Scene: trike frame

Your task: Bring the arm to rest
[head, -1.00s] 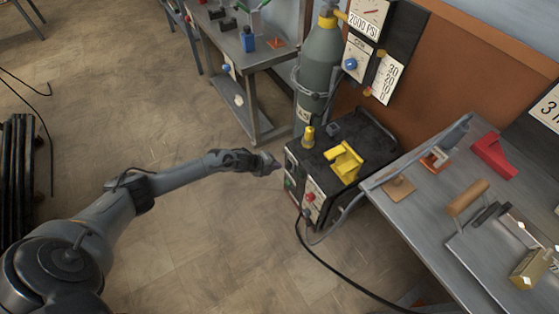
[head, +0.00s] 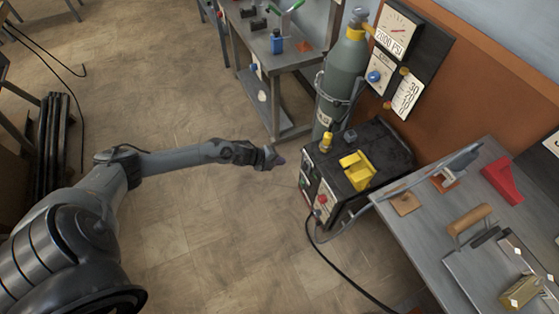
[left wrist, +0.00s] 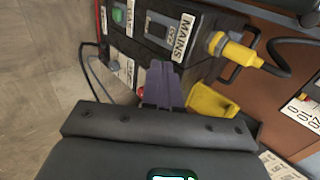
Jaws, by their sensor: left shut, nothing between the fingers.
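My left arm reaches in from the left in the head view, over the open floor. Its gripper (head: 274,158) is shut and empty, and points at the front of a black machine box (head: 385,150), with a small gap between them in the picture. In the left wrist view the closed fingers (left wrist: 163,85) show in the middle, held together with nothing between them. The machine's panel with its MAINS label (left wrist: 182,38) lies beyond them. My right gripper is not in view.
A grey gas cylinder (head: 343,75) stands behind the machine box. A yellow holder (head: 357,170) sits on the box. A metal workbench (head: 420,225) stands at the right, with a black cable (head: 345,272) on the floor before it. Floor (head: 200,230) around the arm is clear.

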